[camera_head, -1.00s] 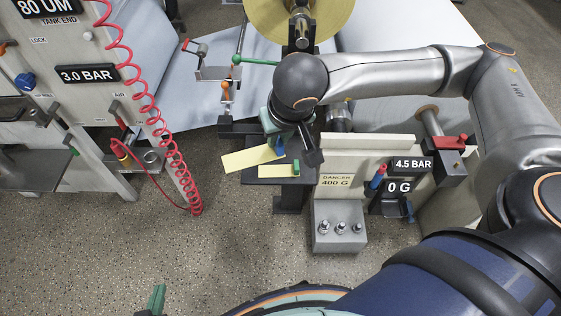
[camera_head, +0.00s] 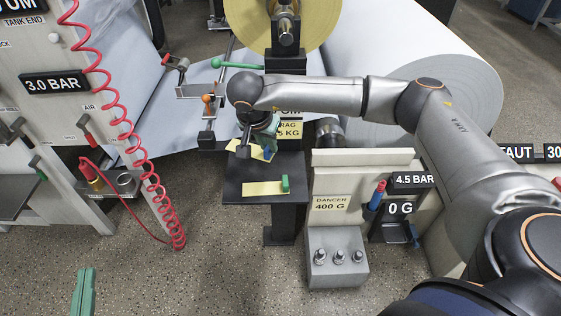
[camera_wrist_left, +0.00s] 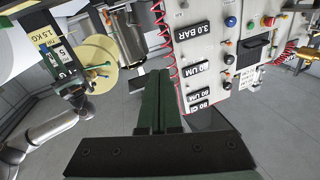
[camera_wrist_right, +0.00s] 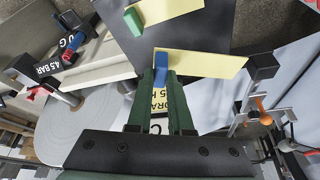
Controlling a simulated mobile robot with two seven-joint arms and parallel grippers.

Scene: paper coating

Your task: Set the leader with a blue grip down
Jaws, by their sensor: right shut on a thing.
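My right gripper (camera_head: 262,143) is shut on the blue grip of a yellow leader (camera_wrist_right: 205,64). The blue grip (camera_wrist_right: 161,67) is between the green fingertips in the right wrist view. In the head view, this leader is at the back edge of the small dark table (camera_head: 238,209), mostly hidden by my wrist. I cannot tell whether it touches the table. A second yellow leader (camera_head: 262,188) with a green grip (camera_head: 285,184) lies on the table nearer the front. My left gripper (camera_wrist_left: 157,78) is empty with its fingers together, low at the left in the head view (camera_head: 83,290).
A DANCER block (camera_head: 360,158) with a metal bolt box (camera_head: 337,258) stands right of the table. A red coiled hose (camera_head: 135,150) hangs from the panel at left. A yellow roll (camera_head: 265,28) stands behind.

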